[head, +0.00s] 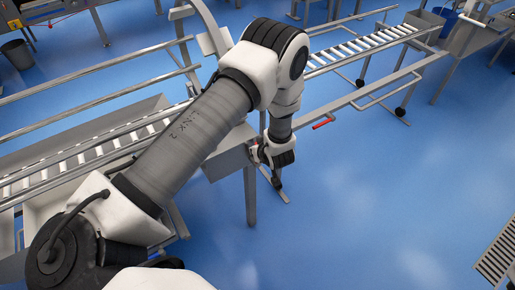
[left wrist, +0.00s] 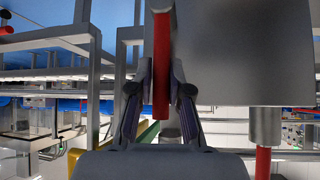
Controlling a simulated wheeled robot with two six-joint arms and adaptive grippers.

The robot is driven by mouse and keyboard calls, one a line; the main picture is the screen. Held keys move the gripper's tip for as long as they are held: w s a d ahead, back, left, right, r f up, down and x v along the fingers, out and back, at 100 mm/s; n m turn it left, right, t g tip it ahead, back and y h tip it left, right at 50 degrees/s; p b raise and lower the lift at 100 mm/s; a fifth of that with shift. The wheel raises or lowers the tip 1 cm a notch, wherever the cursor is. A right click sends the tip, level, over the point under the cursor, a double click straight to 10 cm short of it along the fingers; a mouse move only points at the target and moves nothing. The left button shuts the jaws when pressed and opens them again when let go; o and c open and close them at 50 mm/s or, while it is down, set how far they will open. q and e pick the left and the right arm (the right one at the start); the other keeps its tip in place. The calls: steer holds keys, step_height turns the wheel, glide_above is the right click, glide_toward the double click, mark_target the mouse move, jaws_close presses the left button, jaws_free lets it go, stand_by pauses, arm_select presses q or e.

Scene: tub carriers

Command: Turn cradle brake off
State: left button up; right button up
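My left gripper (head: 280,178) is at the near end of the roller conveyor frame, low beside a grey box-like end piece (head: 228,150). In the left wrist view a red lever (left wrist: 161,65) hangs between the two fingers of my left gripper (left wrist: 161,75). The fingers stand close on either side of it; I cannot tell whether they touch it. A second red handle (left wrist: 263,162) shows at lower right in that view, under a grey cylinder. In the head view another red handle (head: 323,123) sticks out from the frame farther right. My right gripper is not in view.
The conveyor with rollers (head: 365,47) runs from lower left to upper right, with rails and legs around my left arm. A grey panel (left wrist: 250,50) fills the upper right of the left wrist view. Blue floor (head: 390,190) is clear at right.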

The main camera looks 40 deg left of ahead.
arm_select(q)
steer(key=shift+o, duration=1.1)
steer(key=shift+w, duration=0.1)
steer(key=v, duration=1.2)
